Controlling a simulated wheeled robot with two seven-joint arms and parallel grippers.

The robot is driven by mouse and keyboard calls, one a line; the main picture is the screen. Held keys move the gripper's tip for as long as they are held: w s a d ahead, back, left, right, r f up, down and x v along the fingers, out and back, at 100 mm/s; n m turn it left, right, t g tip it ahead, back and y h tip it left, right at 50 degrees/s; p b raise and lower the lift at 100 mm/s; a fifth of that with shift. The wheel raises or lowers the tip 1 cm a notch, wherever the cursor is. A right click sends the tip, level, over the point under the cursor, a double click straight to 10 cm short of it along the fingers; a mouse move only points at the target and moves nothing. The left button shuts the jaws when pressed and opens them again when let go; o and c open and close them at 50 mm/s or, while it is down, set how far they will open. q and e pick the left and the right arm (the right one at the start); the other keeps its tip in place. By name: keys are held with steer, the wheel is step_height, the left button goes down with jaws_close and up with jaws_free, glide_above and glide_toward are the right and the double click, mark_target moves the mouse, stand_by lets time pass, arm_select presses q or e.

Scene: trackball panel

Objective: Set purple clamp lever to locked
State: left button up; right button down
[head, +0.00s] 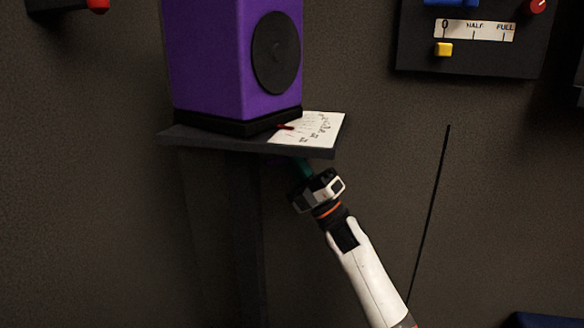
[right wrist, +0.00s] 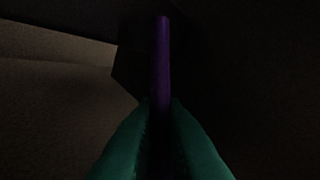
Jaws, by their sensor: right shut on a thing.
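The purple clamp lever (right wrist: 162,62) shows in the right wrist view as a thin purple bar, running from the dark upper middle down between my fingers. My right gripper (right wrist: 161,110) has its teal fingers shut on the bar's near end. In the head view my right gripper (head: 301,167) reaches up from the lower right to just under the front edge of a small dark shelf (head: 215,138). The lever cannot be made out clearly there, and its locked or unlocked marking is not visible. My left gripper is in neither view.
A purple box with a black round disc (head: 235,55) stands on the shelf, beside a white paper (head: 318,127) and a small red item (head: 286,127). A dark control panel (head: 470,55) with a yellow knob (head: 443,49) hangs upper right. The wall below it is mostly clear.

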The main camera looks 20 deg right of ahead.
stand_by(0.4)
steer(key=c, duration=1.5)
jaws_free()
steer(key=p+v, duration=0.1)
steer(key=v, duration=1.1)
steer(key=shift+w, duration=0.1)
